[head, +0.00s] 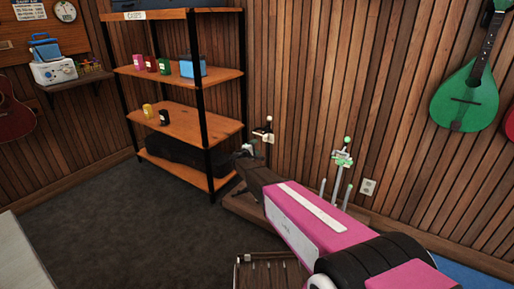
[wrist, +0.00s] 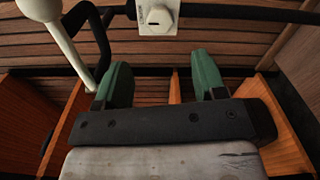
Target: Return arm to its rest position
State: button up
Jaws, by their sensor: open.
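My arm, pink and black, reaches from the lower right of the head view toward the middle. Its dark far end is low in front of the wood-panelled wall, right of the shelf unit. In the wrist view my gripper (wrist: 162,72) has two green fingers spread wide apart, with nothing held between them. Its fingertips are too small to make out in the head view.
A wooden shelf unit (head: 199,122) with small cans and a blue box stands left of my arm. Two stands, one with a green-tipped post (head: 343,160), are by the wall. In the wrist view, a white box (wrist: 158,18) and dark rods lie beyond the fingers. Grey floor (head: 120,225) is clear at left.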

jog(key=s+d+m+g+y, duration=0.1)
jog(key=s+d+m+g, duration=0.35)
jog(key=s+d, duration=0.5)
jog(key=s+d+m+g, duration=0.3)
jog(key=s+d+g, duration=0.25)
jog(key=s, duration=0.75)
jog(key=s+r+m+g+y, duration=0.1)
jog(key=s+m+g+y, duration=0.3)
jog(key=s, duration=2.2)
jog(key=m+y, duration=0.1)
jog(key=y, duration=0.4)
jog(key=shift+s+r+g+y, duration=0.15)
jog(key=shift+r+g+y, duration=0.15)
